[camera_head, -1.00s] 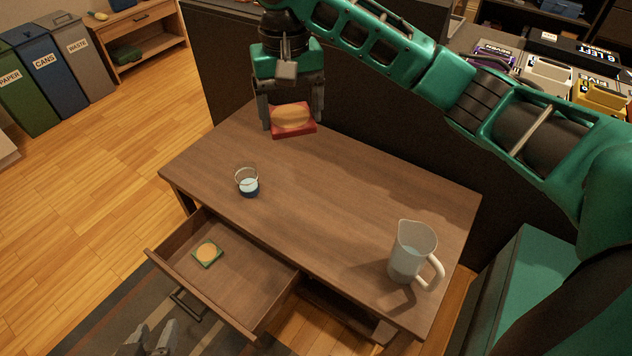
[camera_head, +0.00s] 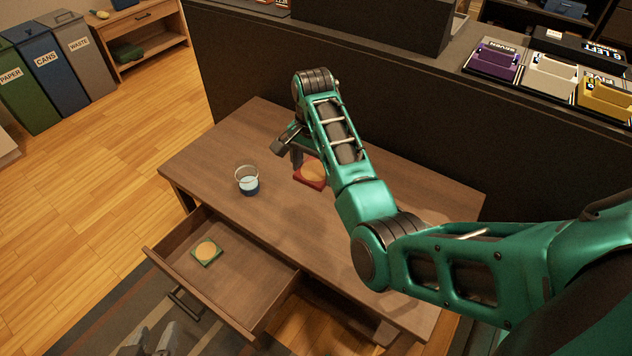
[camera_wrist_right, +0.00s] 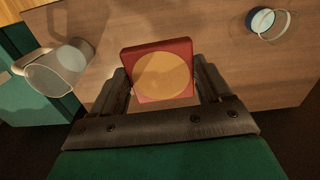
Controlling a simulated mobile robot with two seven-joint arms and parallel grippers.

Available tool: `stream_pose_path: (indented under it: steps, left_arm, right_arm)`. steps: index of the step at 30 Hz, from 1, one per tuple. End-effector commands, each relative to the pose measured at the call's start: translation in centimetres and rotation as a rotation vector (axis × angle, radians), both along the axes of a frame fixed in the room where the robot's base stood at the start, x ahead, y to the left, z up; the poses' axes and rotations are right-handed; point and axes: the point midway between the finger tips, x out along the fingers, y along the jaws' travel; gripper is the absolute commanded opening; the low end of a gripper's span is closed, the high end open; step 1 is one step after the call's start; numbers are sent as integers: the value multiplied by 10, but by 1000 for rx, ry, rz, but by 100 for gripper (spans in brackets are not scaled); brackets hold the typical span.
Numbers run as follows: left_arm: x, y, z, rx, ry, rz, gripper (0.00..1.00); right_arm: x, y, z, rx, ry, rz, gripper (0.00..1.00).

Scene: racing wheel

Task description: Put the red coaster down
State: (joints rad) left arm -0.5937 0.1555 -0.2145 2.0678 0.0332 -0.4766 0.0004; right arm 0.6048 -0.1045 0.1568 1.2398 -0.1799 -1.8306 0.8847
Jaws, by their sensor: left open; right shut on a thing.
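The red coaster (camera_head: 312,174), square with a tan round centre, is over the back-middle of the table (camera_head: 225,145). My right gripper (camera_head: 298,158) is shut on it, partly hidden by my own wrist. In the right wrist view the coaster (camera_wrist_right: 162,72) sits between the two fingers of my right gripper (camera_wrist_right: 163,82). I cannot tell whether it touches the tabletop. My left gripper (camera_head: 150,342) is open and empty at the bottom edge of the head view, beyond the drawer front.
A green coaster (camera_head: 207,251) lies in the open drawer (camera_head: 235,281). A clear pitcher (camera_wrist_right: 62,72) shows in the wrist view, hidden by my arm in the head view. The table's back left is clear.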

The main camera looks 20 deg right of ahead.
Motion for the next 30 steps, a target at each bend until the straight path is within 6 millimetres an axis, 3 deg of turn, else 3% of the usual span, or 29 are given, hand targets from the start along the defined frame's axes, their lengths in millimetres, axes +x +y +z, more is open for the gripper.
stream_pose_path:
  steps: [1, 8, 21, 25, 30]
  left_arm:
    - [0, 0, -1, -1, 0, 1, 43]
    - [0, -1, -6, -6, 0, 4, 43]
    - [0, -2, -57, -8, 1, 6, 43]
    - [0, -3, -65, -8, 10, 2, 43]
    - [1, -5, -62, -12, 9, -4, 43]
  right_arm:
    - [-8, 2, -12, 4, 0, -13, 48]
    - [-20, 2, -42, -2, -1, -38, 48]
    - [-20, 2, -157, -2, -1, -38, 48]
    - [-19, 2, -179, -2, -3, -39, 48]
    - [-19, 2, -189, -2, -5, -39, 48]
